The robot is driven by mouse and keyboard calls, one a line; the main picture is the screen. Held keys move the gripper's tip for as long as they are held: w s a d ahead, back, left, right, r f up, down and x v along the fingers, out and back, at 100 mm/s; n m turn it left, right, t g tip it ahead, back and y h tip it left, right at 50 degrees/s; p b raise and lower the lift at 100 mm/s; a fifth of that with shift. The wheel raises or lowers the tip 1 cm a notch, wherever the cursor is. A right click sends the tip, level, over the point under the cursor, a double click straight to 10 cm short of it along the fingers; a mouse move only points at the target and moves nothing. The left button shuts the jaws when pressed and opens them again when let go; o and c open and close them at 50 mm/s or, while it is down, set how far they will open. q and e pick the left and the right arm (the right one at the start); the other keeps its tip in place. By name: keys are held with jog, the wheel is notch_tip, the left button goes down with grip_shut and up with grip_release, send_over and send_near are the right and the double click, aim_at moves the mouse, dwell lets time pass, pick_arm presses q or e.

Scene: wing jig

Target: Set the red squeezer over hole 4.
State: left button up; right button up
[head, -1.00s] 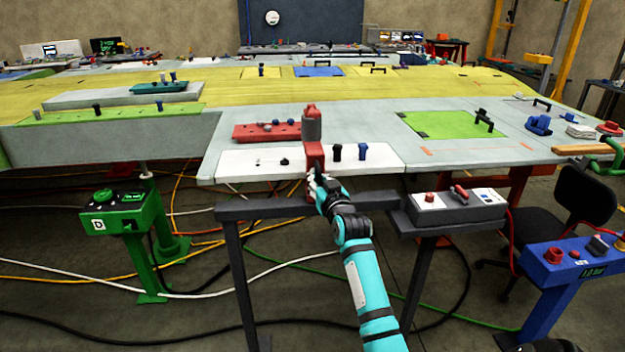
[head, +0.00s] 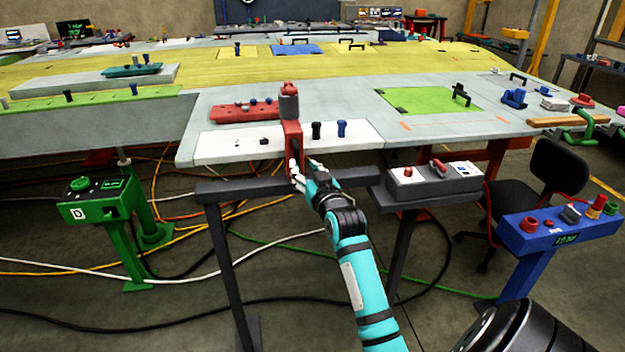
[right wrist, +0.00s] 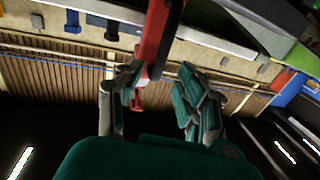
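The red squeezer (head: 292,136), with a grey cylinder and red cap on top, stands upright at the front edge of the white strip (head: 220,151). It is between a small black piece (head: 263,141) and a dark post (head: 316,130). The hole under it is hidden, and I cannot read any hole number. My right gripper (head: 303,170) is at the squeezer's lower end, just in front of the strip, with fingers spread. In the right wrist view the red squeezer (right wrist: 155,45) shows between the parted fingers, closer to the left one. My left gripper is out of view.
A blue post (head: 341,128) stands right of the dark post. A red block (head: 240,112) with several small parts lies behind the strip. A grey control box (head: 435,180) is at right, below panel level. A dark frame bar (head: 235,188) runs below the panel's front edge.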

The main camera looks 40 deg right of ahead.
jog(key=v, duration=0.6)
dwell(0.4)
jog(key=w+a+f+n+g+y, duration=0.1)
jog(key=a+f+g, duration=0.1)
jog(key=f, duration=0.9)
jog(key=w+a+f+g+y, duration=0.1)
jog(key=a+f+g+y, duration=0.15)
jog(key=f, duration=0.75)
jog(key=s+a+f+n+g+y, duration=0.15)
jog(key=s+a+f, duration=0.3)
jog(key=f, duration=0.75)
jog(key=s+a+f+n+g, duration=0.15)
jog(key=s+a+f, duration=0.3)
jog(key=f, duration=0.65)
jog(key=s+a+f+g+y, duration=0.1)
jog(key=s+a+f+g, duration=0.15)
jog(key=s+f, duration=0.65)
jog(key=s+a+f+g, duration=0.25)
jog(key=s+f, duration=0.45)
jog(key=s, duration=0.4)
jog(key=s+a+f+n+g, duration=0.1)
jog(key=s+f, duration=0.2)
jog(key=s, duration=0.6)
jog(key=s+a+f+n+g, duration=0.1)
jog(key=s+a+f+g, duration=0.1)
jog(key=s, duration=0.8)
jog(key=shift+a+f, duration=0.2)
jog(key=shift+f, duration=0.2)
